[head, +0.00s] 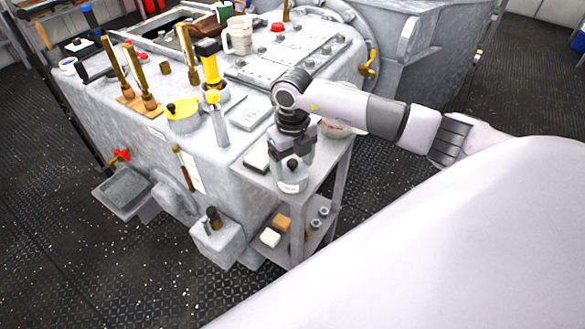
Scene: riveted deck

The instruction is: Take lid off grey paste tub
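A grey tub (292,184) with a pale label on its front stands upright near the front corner of the small grey side stand. A dark round knob-like part shows at its top, between the gripper's fingers. My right gripper (293,160) points down over the tub, its fingers at the tub's top. The gripper hides most of the lid, and I cannot tell whether the fingers press on it. My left gripper is not in view.
A dark flat item (257,158) lies left of the tub, and a round container (340,127) is partly behind my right arm. The stand's lower shelf (270,252) holds small blocks. The large machine top (150,100) left of the stand carries brushes, a yellow-topped pot (183,115) and a mug (238,36).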

